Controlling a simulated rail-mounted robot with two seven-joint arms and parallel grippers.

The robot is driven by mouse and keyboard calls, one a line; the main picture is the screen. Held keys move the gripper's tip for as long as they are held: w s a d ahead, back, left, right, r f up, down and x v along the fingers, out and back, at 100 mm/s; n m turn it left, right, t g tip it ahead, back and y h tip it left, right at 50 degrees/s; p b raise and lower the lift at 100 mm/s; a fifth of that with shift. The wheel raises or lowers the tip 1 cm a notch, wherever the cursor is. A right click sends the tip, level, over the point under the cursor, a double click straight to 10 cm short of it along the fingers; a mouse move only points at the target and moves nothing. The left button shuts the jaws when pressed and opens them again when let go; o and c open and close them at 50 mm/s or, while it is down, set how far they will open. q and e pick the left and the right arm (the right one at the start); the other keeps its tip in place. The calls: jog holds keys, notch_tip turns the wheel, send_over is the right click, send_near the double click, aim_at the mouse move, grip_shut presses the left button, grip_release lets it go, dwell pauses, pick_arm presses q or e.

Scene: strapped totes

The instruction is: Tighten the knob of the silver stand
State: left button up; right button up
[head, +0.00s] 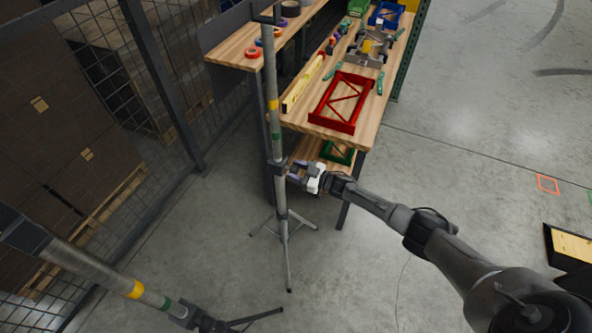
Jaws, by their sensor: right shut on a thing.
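The silver stand (275,118) is upright at the centre, a slim pole with a yellow and a green band and a tripod foot on the floor. A dark collar (279,168) sits around its pole below the green band. My right gripper (293,174) comes in from the right at the collar and is shut on the knob on its side. The fingers hide most of the knob. My left gripper is not in view.
A second banded stand (92,268) is at the lower left. A wooden workbench (388,98) with a red frame (342,102) and tools stands behind the silver stand. A mesh fence (172,110) is at left. Open floor lies at right, with a black box (568,248).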

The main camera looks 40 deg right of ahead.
jog(key=shift+f+m, duration=0.1)
jog(key=shift+m, duration=0.4)
jog(key=o, duration=0.9)
jog(key=shift+s+d, duration=0.25)
jog(key=shift+s, duration=0.15)
jog(key=shift+p+v, duration=1.15)
jog(key=shift+v, duration=5.3)
